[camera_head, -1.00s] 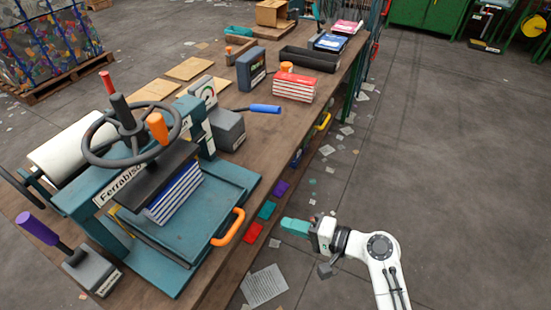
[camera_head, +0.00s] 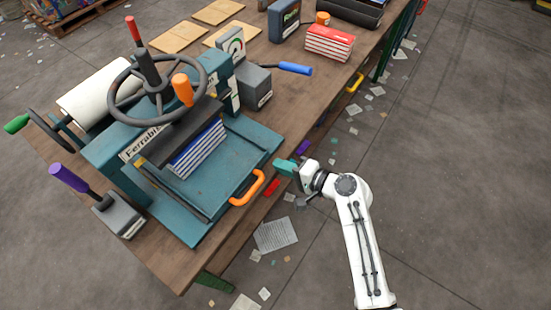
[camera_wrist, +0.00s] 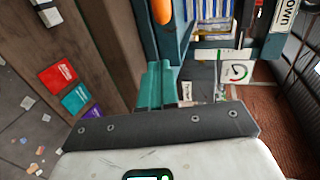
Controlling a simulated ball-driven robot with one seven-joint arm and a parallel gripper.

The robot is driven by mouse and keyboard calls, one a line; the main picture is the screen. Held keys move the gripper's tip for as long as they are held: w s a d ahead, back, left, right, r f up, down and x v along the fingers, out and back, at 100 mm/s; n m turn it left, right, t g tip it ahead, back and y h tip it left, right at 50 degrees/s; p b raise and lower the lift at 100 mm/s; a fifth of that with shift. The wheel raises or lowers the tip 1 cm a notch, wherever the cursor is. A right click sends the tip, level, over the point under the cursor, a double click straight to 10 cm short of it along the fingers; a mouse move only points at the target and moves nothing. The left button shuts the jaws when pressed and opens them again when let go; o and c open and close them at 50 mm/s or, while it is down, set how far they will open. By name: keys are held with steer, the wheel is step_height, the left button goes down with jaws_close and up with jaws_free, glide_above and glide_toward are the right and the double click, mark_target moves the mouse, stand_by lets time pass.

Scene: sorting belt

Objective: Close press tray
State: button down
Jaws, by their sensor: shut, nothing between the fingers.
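The teal press (camera_head: 110,150) with its dark handwheel (camera_head: 158,90) stands on the wooden bench. Its teal tray (camera_head: 247,150) sticks out from under the platen toward the bench's front edge, with an orange handle (camera_head: 247,188) on its front. A stack of blue-and-white books (camera_head: 200,150) sits on the tray, partly under the platen. My gripper (camera_head: 284,168), with teal fingers, is shut and empty, just right of the handle and apart from it. In the wrist view the fingers (camera_wrist: 157,84) point toward the press, and part of the orange handle (camera_wrist: 162,10) shows at the top.
A grey box with a blue lever (camera_head: 294,68) and a stack of red-and-white books (camera_head: 329,43) stand farther back. A purple-handled lever (camera_head: 68,177) is at the near left. Coloured tags, including a red one (camera_head: 271,187), line the bench front. The floor at right is mostly clear.

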mark_target(265, 155)
steer(key=shift+w+a, duration=0.75)
steer(key=shift+a, duration=0.3)
steer(key=w+a+b, duration=0.1)
steer(key=w+a, duration=0.1)
steer(key=shift+w+a, duration=0.1)
steer(key=shift+a, duration=0.3)
steer(key=shift+w+a, duration=0.15)
steer(key=shift+r, duration=0.2)
